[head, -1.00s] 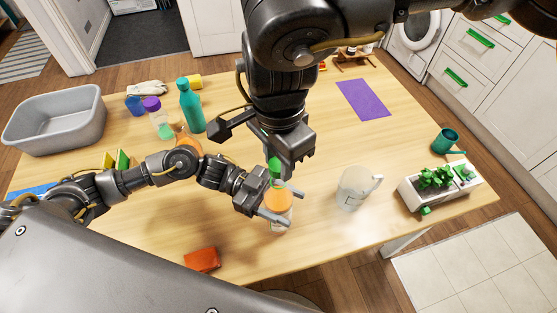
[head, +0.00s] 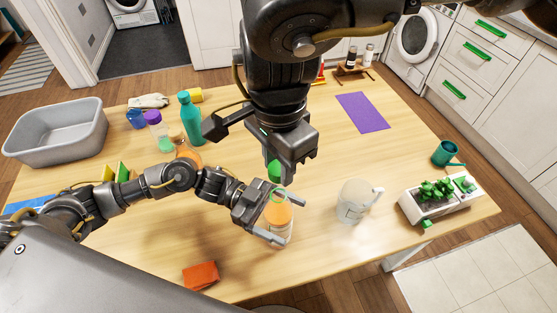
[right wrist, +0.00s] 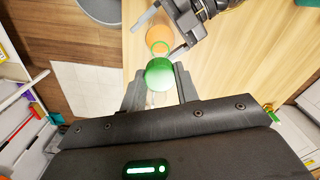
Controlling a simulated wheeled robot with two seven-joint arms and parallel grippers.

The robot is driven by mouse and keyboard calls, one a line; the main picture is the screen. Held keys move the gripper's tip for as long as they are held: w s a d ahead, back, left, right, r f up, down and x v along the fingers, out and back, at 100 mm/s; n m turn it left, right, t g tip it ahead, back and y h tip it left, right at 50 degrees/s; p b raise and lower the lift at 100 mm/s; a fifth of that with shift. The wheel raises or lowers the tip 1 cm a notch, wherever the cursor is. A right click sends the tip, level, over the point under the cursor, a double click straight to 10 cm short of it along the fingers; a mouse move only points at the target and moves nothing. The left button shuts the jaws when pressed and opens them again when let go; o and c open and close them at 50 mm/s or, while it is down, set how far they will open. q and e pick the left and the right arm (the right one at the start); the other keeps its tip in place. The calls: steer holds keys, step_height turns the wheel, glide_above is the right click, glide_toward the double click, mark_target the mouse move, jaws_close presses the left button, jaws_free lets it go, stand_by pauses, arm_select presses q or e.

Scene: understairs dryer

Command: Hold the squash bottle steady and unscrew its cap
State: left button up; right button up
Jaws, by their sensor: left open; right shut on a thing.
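The squash bottle (head: 279,222), orange with a pale label, stands upright on the table. Its open neck shows a green ring. It also shows in the right wrist view (right wrist: 158,38). The green cap (head: 274,171) is apart from the bottle, above its mouth. My right gripper (head: 280,165) is shut on the cap, which shows clearly between the fingers in the right wrist view (right wrist: 159,74). My left gripper (head: 276,218) is open, with its fingers on either side of the bottle; I cannot tell whether they touch it.
A clear jug (head: 353,202) stands right of the bottle, with a white planter (head: 432,208) beyond it. An orange-red block (head: 201,275) lies near the front edge. A teal bottle (head: 191,119) and grey basin (head: 55,132) stand at left. A purple mat (head: 362,112) lies at the back.

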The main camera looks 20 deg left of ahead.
steer(key=shift+f+b, duration=0.9)
steer(key=shift+f, duration=0.05)
arm_select(q)
steer(key=w+a, duration=0.1)
steer(key=a, duration=0.6)
steer(key=shift+w, duration=0.15)
